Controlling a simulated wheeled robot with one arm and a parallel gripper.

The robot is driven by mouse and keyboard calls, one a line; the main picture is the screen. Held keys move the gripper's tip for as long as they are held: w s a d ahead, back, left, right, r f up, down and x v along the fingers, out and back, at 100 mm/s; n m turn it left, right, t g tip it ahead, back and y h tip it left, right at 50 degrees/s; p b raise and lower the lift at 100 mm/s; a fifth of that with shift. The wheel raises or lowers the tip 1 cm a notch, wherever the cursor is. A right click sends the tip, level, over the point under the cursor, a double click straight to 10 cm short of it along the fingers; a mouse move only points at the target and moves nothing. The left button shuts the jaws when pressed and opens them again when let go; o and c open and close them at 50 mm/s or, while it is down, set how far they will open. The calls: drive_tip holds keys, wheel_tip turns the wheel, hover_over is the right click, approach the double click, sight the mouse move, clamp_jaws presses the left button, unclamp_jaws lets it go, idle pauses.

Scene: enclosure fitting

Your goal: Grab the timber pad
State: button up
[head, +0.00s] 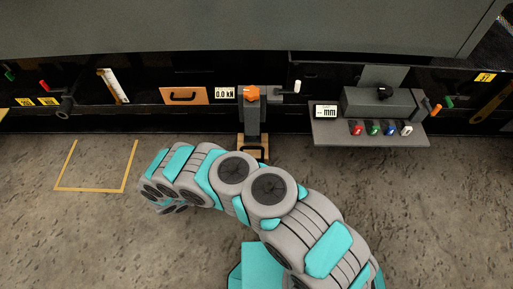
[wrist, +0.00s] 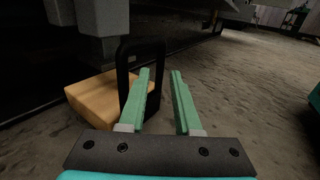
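The timber pad (head: 241,153) is a light wooden block on the floor under a grey post with an orange knob. It has a black loop handle (head: 254,152) at its front. In the wrist view the pad (wrist: 98,96) lies left of my gripper (wrist: 160,72), and its handle (wrist: 142,44) stands upright just beyond the fingertips. The two green fingers are open with nothing clearly held between them. The left finger overlaps part of the handle, so I cannot tell whether they touch. My arm hides the gripper's fingers in the head view.
The grey post (wrist: 101,20) stands over the pad's rear. A grey shelf (head: 370,137) with several coloured pieces juts out on the right. A yellow outlined area (head: 97,189) on the floor at left is empty. An orange panel (head: 184,96) hangs behind.

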drive_tip(key=x, duration=0.7)
drive_tip(key=shift+d+r+b, duration=0.2)
drive_tip(key=shift+d+b, duration=0.05)
drive_tip(key=shift+b, duration=0.15)
clamp_jaws()
idle(1.1)
